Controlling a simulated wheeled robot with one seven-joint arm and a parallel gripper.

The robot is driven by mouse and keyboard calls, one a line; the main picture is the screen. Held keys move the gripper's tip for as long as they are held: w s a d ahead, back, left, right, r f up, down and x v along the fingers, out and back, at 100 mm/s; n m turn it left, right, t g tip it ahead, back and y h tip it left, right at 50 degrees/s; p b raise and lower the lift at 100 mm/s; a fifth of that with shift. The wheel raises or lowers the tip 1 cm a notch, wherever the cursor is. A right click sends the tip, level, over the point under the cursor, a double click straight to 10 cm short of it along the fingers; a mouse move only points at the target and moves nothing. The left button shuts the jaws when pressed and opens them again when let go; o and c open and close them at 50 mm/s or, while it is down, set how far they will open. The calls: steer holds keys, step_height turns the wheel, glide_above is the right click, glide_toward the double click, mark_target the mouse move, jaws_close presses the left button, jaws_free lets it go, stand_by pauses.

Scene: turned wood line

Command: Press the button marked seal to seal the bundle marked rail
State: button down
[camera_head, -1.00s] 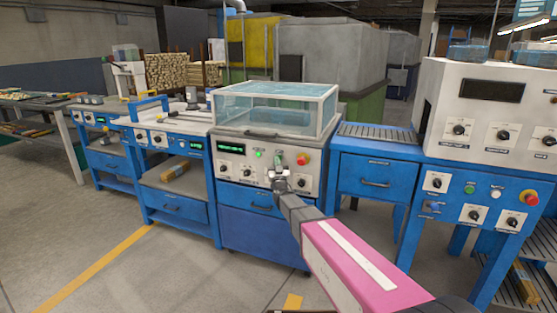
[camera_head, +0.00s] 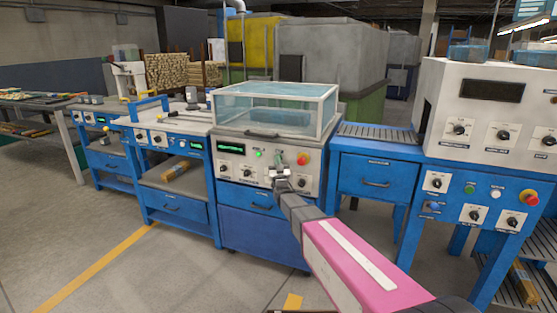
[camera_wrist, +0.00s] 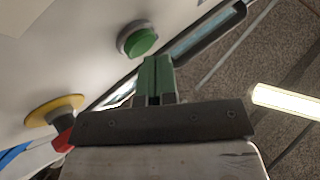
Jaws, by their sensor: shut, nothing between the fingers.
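A sealing machine (camera_head: 225,185) with a clear lid stands in the middle of the head view. A blue-wrapped bundle (camera_head: 281,117) shows under the lid; its marking is unreadable. In the wrist view, a round green button (camera_wrist: 141,41) in a grey collar sits on the white panel. My gripper (camera_wrist: 156,62) is shut and empty, its green fingers just below the button in the picture; I cannot tell if they touch it. In the head view my gripper (camera_head: 280,171) is in front of the panel. The button's label is not visible.
A red stop button (camera_head: 303,158) is right of my gripper; its yellow collar (camera_wrist: 53,110) shows in the wrist view. A roller conveyor (camera_head: 375,133) and white machine (camera_head: 480,100) stand right. Floor in front is clear.

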steer(key=shift+w+d, duration=0.1)
steer(key=shift+w, duration=0.25)
stand_by(0.4)
stand_by(0.3)
steer(key=shift+s+a, duration=0.25)
steer(key=shift+s, duration=0.5)
steer(key=shift+s, duration=0.1)
steer(key=s, duration=0.1)
steer(key=s+a, duration=0.1)
steer(key=s, duration=0.2)
steer(key=shift+s+a, duration=0.25)
steer(key=shift+a, duration=0.1)
stand_by(0.3)
